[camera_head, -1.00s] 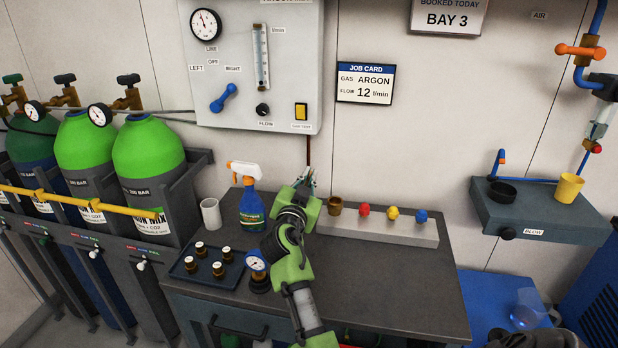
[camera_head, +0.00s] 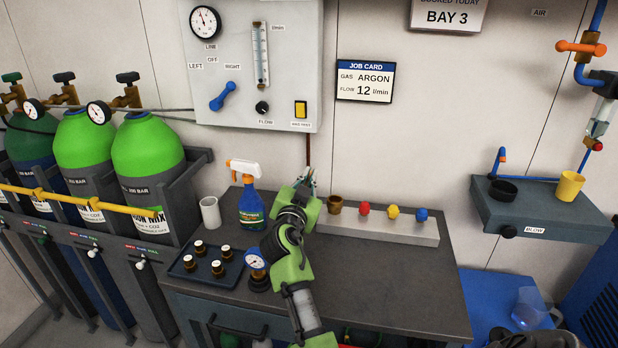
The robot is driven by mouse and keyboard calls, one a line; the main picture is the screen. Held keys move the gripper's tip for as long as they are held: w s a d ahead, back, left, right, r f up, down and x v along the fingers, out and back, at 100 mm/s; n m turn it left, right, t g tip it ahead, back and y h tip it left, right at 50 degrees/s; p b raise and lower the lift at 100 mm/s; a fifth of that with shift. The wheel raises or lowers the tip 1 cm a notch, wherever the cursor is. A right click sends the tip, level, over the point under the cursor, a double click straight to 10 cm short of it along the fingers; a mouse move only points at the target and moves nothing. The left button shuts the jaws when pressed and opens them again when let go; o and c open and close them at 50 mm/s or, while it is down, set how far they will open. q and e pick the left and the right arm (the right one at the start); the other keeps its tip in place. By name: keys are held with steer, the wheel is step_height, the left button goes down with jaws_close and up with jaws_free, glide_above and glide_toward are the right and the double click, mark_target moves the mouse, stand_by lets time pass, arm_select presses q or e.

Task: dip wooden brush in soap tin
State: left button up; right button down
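I cannot pick out a wooden brush in this view. No tin is labelled as soap; a low black round dish (camera_head: 503,190) on the wall shelf at the right could be it, but I cannot tell. My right gripper (camera_head: 307,181), green and dark grey, reaches over the back of the bench, left of the pale rack. The arm hides part of the bench, and the gripper's small fingertips do not show whether it is open or holds something. My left gripper is not in view.
The pale rack (camera_head: 390,230) holds a brown cup and red, yellow and blue pieces. A spray bottle (camera_head: 251,208), a white cup (camera_head: 209,212), a tray (camera_head: 188,272) of small bottles and a gauge (camera_head: 257,260) stand left of my arm. The bench's right front is clear.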

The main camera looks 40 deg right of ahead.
steer(key=shift+f, duration=0.1)
steer(key=shift+r+p, duration=1.9)
steer(key=shift+r, duration=1.65)
steer(key=shift+f, duration=0.1)
